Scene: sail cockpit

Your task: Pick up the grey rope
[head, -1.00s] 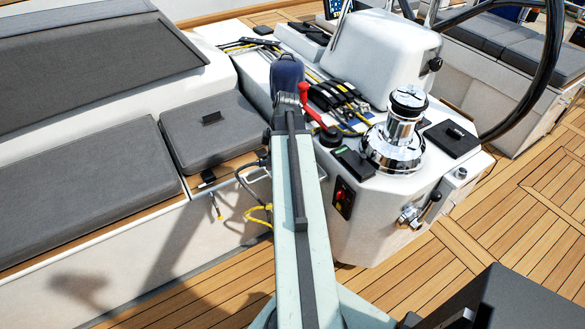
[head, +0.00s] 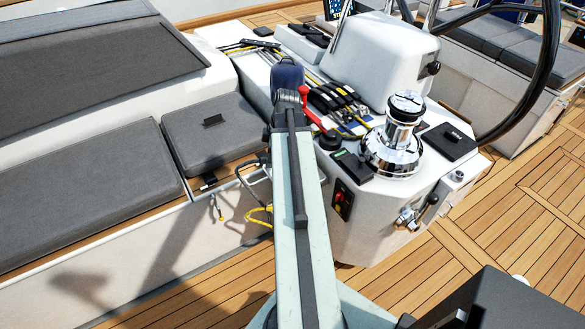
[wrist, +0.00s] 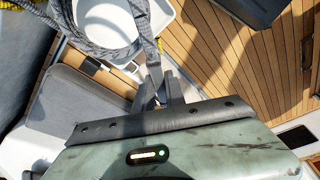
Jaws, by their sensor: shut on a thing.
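The grey rope (wrist: 95,42) shows in the wrist view as a looped, braided coil at the top left. A length of it (wrist: 145,38) runs down to my gripper (wrist: 158,80). My gripper is shut on that length, and the coil lies beyond the fingertips.
A white rounded container-like shape (wrist: 112,15) lies behind the coil. The head view has a chrome winch (head: 398,140), a red-handled lever (head: 312,106), grey seat cushions (head: 90,180) and a dark steering wheel (head: 550,50). Teak deck (head: 470,225) lies open at right.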

